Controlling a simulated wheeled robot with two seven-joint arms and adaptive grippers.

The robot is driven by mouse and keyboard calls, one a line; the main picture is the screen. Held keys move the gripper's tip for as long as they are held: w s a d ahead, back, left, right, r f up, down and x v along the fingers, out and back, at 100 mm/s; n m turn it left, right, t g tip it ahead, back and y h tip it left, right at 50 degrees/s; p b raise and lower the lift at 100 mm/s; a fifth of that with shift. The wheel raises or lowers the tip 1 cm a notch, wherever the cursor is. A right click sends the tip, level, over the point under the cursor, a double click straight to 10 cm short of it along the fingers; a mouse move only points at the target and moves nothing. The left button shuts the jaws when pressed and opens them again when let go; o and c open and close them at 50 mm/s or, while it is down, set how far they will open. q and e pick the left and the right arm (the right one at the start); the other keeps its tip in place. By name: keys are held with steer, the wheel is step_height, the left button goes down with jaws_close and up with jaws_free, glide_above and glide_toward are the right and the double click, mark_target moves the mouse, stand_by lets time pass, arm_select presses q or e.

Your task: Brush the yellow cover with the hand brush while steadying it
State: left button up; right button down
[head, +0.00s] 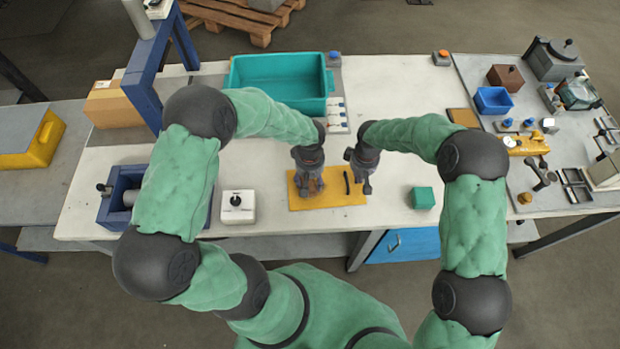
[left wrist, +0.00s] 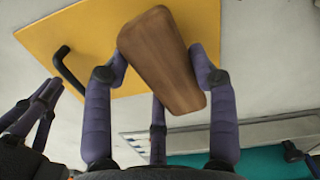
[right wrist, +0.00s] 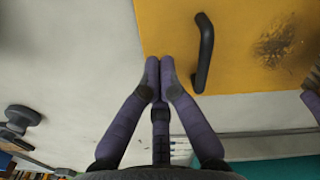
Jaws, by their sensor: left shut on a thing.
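The yellow cover (head: 335,200) lies flat on the white table, with a black bar handle (head: 347,182) near its right side. My left gripper (head: 309,182) is over the cover's left part, shut on the hand brush, whose wooden back (left wrist: 162,62) shows between the fingers. The bristles are hidden, so I cannot tell whether they touch the cover. A dark smudge (right wrist: 277,45) marks the cover in the right wrist view. My right gripper (right wrist: 160,68) has its fingers together and empty, at the cover's edge beside the handle. I cannot tell whether it touches the cover.
A teal bin (head: 280,105) stands behind the cover. A white box with a black knob (head: 238,206) is to the left, and a green block (head: 422,198) to the right. Bare table separates the cover from both. A second table (head: 520,165) at right holds tools.

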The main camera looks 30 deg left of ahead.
steer(key=shift+f, duration=0.95)
stand_by(1.5)
arm_select(q)
steer(key=shift+f, duration=1.25)
arm_select(e)
steer(key=shift+s+f, duration=0.15)
steer(key=shift+s, duration=0.05)
